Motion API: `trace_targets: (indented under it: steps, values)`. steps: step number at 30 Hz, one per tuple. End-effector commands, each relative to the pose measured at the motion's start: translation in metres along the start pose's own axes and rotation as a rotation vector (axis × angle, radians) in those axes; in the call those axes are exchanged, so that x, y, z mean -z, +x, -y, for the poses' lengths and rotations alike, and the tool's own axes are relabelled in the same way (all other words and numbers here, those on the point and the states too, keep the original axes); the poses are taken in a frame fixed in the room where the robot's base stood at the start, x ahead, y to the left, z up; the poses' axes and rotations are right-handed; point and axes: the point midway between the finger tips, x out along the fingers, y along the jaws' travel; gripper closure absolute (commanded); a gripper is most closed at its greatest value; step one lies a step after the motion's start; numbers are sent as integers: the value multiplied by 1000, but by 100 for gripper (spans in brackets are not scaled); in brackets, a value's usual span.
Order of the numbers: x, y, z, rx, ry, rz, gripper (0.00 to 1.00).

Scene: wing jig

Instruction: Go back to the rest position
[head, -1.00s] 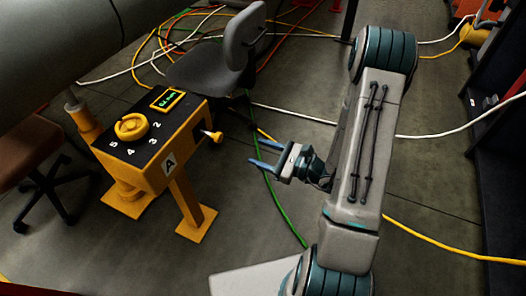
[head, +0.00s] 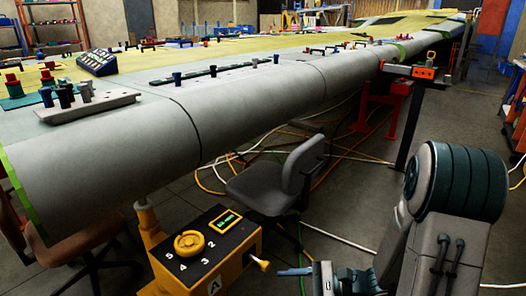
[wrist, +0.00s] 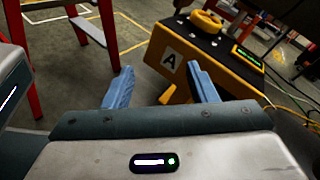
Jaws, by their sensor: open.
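My gripper (wrist: 160,90) is open and empty in the wrist view, its two blue fingers apart with floor and part of a yellow stand between them. In the head view my gripper (head: 297,271) shows low in the picture, just right of the yellow control box (head: 232,262). The box has a round yellow knob (head: 190,243), numbers, a small green-lit display and a letter A on its side. It also shows in the wrist view (wrist: 185,60), beyond the fingers. The gripper looks apart from the box.
A long grey wing (head: 250,105) with tools on top spans the head view. A grey chair (head: 272,185) stands behind the box. Cables (head: 345,240) cross the floor. A red frame (wrist: 110,35) stands at the left in the wrist view.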

Motion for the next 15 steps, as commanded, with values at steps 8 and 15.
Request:
trace_targets:
  steps: [8,15]
  values:
    - [-108,-21,-21,-457,-318,-165,48]
    - [-169,-63,-21,-779,-625,-384,48]
